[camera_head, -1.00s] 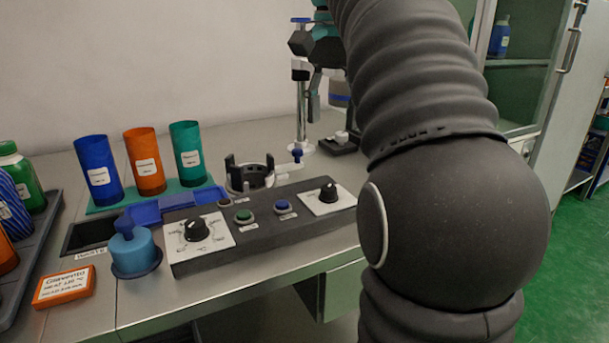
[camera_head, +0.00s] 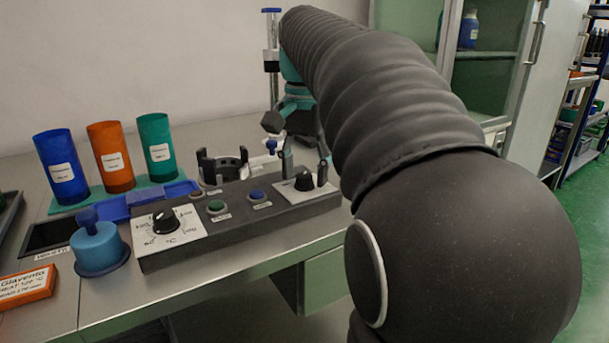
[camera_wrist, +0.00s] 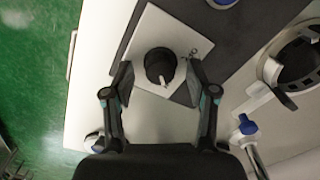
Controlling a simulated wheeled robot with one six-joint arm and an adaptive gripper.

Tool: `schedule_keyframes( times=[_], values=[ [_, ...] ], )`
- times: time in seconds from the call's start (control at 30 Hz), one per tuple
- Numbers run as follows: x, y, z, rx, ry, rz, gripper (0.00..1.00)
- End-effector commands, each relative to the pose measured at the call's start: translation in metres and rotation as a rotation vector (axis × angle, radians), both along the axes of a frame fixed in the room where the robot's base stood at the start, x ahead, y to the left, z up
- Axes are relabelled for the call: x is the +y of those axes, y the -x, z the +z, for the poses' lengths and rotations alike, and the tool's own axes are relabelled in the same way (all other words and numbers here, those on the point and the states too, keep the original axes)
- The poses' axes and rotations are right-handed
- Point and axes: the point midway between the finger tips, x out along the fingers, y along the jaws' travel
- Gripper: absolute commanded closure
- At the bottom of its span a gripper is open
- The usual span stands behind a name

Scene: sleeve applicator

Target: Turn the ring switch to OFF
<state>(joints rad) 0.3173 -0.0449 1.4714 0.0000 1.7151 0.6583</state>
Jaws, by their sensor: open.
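The ring switch is seemingly the black knob (camera_head: 304,180) on a white plate at the right end of the dark control panel (camera_head: 240,228). In the wrist view the knob (camera_wrist: 160,66) has a pale pointer mark toward the bottom of the picture. My gripper (camera_head: 304,165) is over this knob. In the wrist view my gripper (camera_wrist: 161,76) is open, one finger on each side of the knob, with visible gaps. I cannot tell how deep the fingertips reach.
A second dial (camera_head: 165,222) marked °C sits at the panel's left end, with green (camera_head: 216,207) and blue (camera_head: 257,195) buttons between. A black ring holder (camera_head: 222,164) stands behind. A blue capped pot (camera_head: 98,248) and coloured sleeves (camera_head: 111,158) are left.

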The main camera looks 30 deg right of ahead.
Motion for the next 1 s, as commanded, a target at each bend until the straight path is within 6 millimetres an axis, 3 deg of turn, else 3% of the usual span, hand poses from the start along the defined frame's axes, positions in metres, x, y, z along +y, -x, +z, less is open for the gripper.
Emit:
schedule_keyframes(
  times=[0.37,0.5,0.6,1.0],
  values=[
    [0.0002,0.0000,-0.0044,0.000,0.000,0.000,0.45],
    [0.0001,0.0000,-0.0044,0.000,0.000,0.000,0.80],
    [0.0001,0.0000,-0.0044,0.000,0.000,0.000,1.00],
    [0.0001,0.0001,-0.0033,0.001,0.000,0.063,1.00]
  ],
)
